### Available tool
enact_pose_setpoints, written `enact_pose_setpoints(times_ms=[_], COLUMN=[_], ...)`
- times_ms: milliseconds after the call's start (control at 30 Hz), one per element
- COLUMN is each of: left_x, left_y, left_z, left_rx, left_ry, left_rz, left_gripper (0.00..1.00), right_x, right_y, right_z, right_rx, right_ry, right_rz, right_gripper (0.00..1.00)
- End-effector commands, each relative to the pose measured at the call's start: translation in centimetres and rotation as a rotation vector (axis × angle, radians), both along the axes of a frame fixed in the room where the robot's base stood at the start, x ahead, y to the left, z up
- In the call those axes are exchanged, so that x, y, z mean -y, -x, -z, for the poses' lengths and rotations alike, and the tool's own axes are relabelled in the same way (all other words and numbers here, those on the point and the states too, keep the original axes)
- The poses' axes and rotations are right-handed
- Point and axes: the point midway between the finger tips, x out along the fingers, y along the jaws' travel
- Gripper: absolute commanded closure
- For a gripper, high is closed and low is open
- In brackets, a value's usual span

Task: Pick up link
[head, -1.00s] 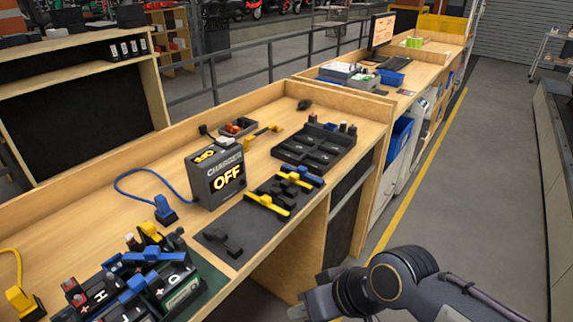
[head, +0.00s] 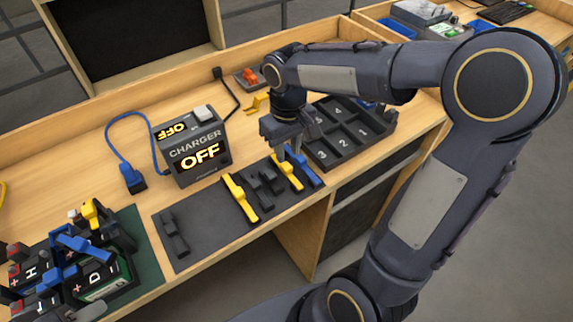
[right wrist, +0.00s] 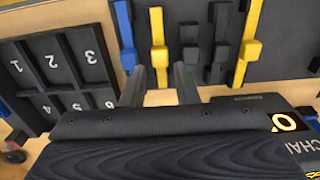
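Several links lie on a dark mat (head: 210,224). From left to right in the head view they are a black link (head: 174,235), a yellow link (head: 241,198), two black links (head: 262,187), a second yellow link (head: 287,173) and a blue link (head: 303,167). My right gripper (head: 292,152) is over the far right part of the mat, pointing down, its fingers apart and empty. In the right wrist view its fingertips (right wrist: 160,74) are either side of the line of the second yellow link (right wrist: 157,40), with the blue link (right wrist: 124,36) to the left. Contact cannot be told.
A charger (head: 193,150) reading OFF stands behind the mat. A black numbered tray (head: 345,143) is right of the mat. A green mat (head: 140,228) with battery packs (head: 98,275) is at the left. A blue cable plug (head: 133,177) lies left of the charger.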

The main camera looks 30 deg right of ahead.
Motion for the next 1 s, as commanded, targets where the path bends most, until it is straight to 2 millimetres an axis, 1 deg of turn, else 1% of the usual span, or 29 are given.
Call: enact_pose_setpoints(times_ms=[200, 333, 433, 533, 667, 867, 1000], left_x=[0.0, 0.0, 0.0, 0.0, 0.0, 0.0, 0.0], left_y=[0.0, 0.0, 0.0, 0.0, 0.0, 0.0, 0.0], left_z=[-0.2, -0.8, -1.3, -1.3, -1.3, -1.3, -1.3], left_rx=[0.0, 0.0, 0.0, 0.0, 0.0, 0.0, 0.0], left_ry=[0.0, 0.0, 0.0, 0.0, 0.0, 0.0, 0.0], left_rz=[0.0, 0.0, 0.0, 0.0, 0.0, 0.0, 0.0], left_gripper=[0.64, 0.64, 0.64, 0.64, 0.64, 0.64, 0.64], right_x=[0.1, 0.1, 0.2, 0.1, 0.1, 0.1, 0.1], right_y=[-0.2, -0.4, -0.8, -0.8, -0.8, -0.8, -0.9], right_z=[2.4, 3.9, 5.5, 6.9, 7.6, 7.7, 7.7], right_rx=[-0.007, -0.01, -0.011, -0.008, -0.004, -0.003, -0.003], right_ry=[0.005, 0.003, 0.004, 0.003, 0.003, 0.003, 0.002], right_rz=[-0.002, -0.002, -0.002, -0.001, -0.002, -0.002, -0.002], right_gripper=[0.73, 0.73, 0.73, 0.73, 0.73, 0.73, 0.91])
